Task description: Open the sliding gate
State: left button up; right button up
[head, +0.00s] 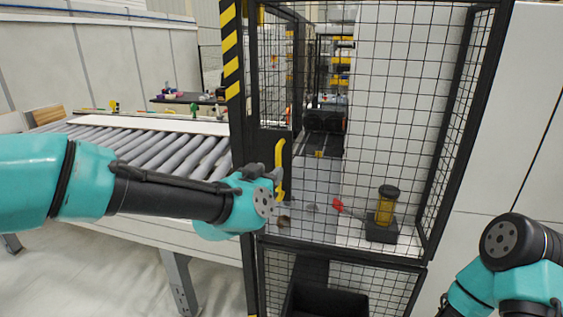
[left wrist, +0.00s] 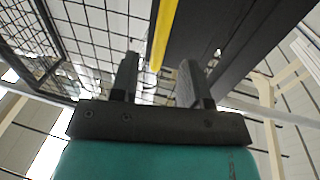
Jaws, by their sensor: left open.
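The sliding gate (head: 297,75) is a black wire-mesh panel in a dark frame, beside a post with yellow and black stripes. Its yellow handle (head: 279,170) is upright on a dark plate at the gate's left side. My left arm reaches in from the left, and its wrist is just in front of and left of the handle. In the left wrist view my left gripper (left wrist: 158,82) is open, and the yellow handle (left wrist: 163,35) runs up between and beyond its fingertips. I cannot tell whether they touch. My right arm is at the lower right; its gripper is out of frame.
A roller conveyor (head: 170,150) with a long white board (head: 150,124) lies left of the gate. Behind the mesh are an amber-and-black device (head: 386,208) and a red-tipped item (head: 338,205). A black bin (head: 325,300) is below. White panels stand at the right.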

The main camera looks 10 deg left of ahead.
aim_at(277, 165)
pick_arm(q)
jog(key=x, duration=0.7)
jog(key=shift+w+d, duration=0.1)
jog(key=shift+w, duration=0.3)
jog(key=shift+c, duration=0.2)
grip_shut()
